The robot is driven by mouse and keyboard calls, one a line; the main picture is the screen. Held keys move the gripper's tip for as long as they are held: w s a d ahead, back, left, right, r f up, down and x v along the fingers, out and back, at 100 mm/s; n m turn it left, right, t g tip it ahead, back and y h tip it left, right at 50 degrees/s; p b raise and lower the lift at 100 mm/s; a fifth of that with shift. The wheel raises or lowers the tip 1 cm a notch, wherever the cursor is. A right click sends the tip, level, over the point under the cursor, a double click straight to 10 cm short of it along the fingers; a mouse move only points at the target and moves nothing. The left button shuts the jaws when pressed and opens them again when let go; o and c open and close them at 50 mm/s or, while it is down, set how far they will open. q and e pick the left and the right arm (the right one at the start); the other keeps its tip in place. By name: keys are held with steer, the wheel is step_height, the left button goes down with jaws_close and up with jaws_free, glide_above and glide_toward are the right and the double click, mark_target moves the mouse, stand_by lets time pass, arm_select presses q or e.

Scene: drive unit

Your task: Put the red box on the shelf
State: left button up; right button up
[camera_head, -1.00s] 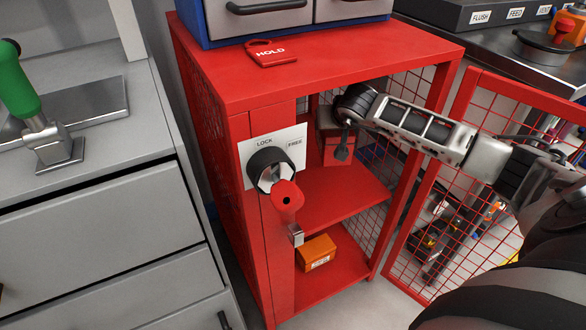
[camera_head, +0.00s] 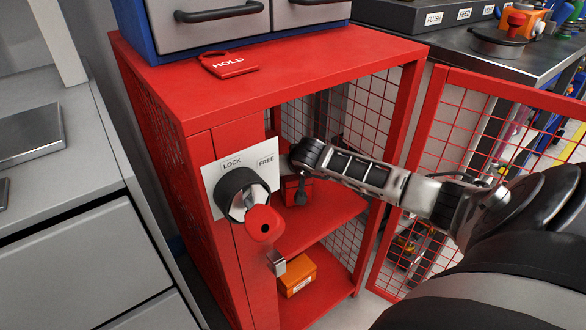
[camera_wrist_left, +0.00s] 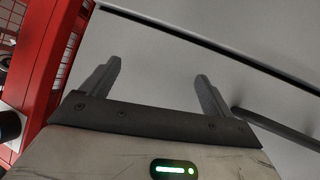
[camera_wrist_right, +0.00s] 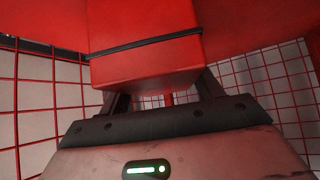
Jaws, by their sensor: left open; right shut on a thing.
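The red box (camera_head: 297,190) is inside the red cabinet, at the level of its middle shelf (camera_head: 330,215). I cannot tell if it rests on the shelf or hangs just above it. A dark band runs around the box in the right wrist view (camera_wrist_right: 145,45). My right gripper (camera_wrist_right: 163,95) is shut on the box, its arm reaching in from the right through the open front. In the head view the arm's wrist partly hides the box. My left gripper (camera_wrist_left: 158,70) is open and empty beside grey drawer fronts, outside the head view.
The mesh door (camera_head: 480,130) stands open at the right. An orange box (camera_head: 298,272) lies in the lower compartment. A lock knob with a red key (camera_head: 263,225) sticks out of the cabinet front. A red HOLD tag (camera_head: 229,65) lies on top. A grey cabinet (camera_head: 75,240) stands left.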

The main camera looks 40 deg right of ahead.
steer(key=shift+w+r, duration=0.1)
steer(key=shift+r, duration=0.1)
steer(key=shift+f, duration=0.1)
steer(key=shift+f, duration=0.15)
steer(key=o, duration=1.3)
steer(key=shift+o, duration=0.3)
steer(key=shift+s+r, duration=0.2)
steer(key=shift+r, duration=0.2)
arm_select(q)
steer(key=p, duration=0.1)
steer(key=a+f+g+p, duration=0.1)
steer(key=p, duration=0.1)
steer(key=shift+s+y, duration=0.2)
steer(key=shift+y, duration=0.2)
arm_select(e)
steer(key=v, duration=1.1)
steer(key=shift+s, duration=0.25)
arm_select(q)
steer(key=shift+s, duration=0.2)
arm_select(e)
steer(key=shift+a+r, duration=0.1)
steer(key=shift+a, duration=0.05)
